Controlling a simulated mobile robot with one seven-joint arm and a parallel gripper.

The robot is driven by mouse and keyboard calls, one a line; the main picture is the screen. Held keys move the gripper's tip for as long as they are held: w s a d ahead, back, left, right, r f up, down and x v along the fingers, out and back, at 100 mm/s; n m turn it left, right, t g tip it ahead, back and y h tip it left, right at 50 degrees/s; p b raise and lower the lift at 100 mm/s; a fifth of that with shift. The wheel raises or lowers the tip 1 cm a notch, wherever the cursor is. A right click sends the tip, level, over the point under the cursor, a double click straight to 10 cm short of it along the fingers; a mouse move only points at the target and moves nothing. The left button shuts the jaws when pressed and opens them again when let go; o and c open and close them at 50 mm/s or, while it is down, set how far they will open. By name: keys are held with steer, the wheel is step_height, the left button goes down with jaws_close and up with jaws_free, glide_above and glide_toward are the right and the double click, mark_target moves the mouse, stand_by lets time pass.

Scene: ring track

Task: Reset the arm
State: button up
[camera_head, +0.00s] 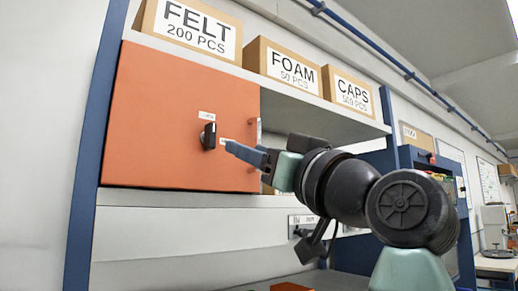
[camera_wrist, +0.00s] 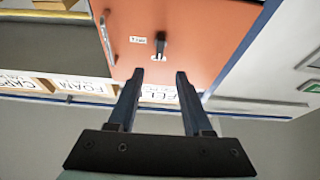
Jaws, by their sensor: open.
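My gripper (camera_head: 230,146) is raised in front of an orange cabinet door (camera_head: 160,110), just right of its black knob (camera_head: 208,136) in the head view. In the wrist view my gripper (camera_wrist: 160,75) has two dark fingers spread apart with nothing between them. The black knob (camera_wrist: 160,45) shows beyond the fingertips there, against the orange door (camera_wrist: 205,30). I cannot tell the exact gap between fingertips and knob, but nothing is held. My arm reaches in from the lower right of the head view.
Cardboard boxes marked FELT (camera_head: 195,30), FOAM (camera_head: 290,70) and CAPS (camera_head: 352,95) stand on the shelf above. The door has a pale vertical handle (camera_head: 255,130) near its right edge. A blue post (camera_head: 95,130) stands left. An open shelf bay lies right of the door.

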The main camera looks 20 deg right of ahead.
steer(key=shift+w+a, duration=0.1)
steer(key=shift+w, duration=0.1)
steer(key=s+a+f+m+t+h, duration=0.35)
steer(key=s+a+f+h, duration=0.3)
steer(key=a+f, duration=0.25)
steer(key=s+a+f+t+h, duration=0.1)
steer(key=s+a+t, duration=0.1)
steer(key=s, duration=0.7)
steer(key=shift+a+f+m+t, duration=0.15)
steer(key=shift+a+m+t, duration=0.2)
steer(key=shift+a, duration=0.2)
steer(key=shift+h, duration=0.25)
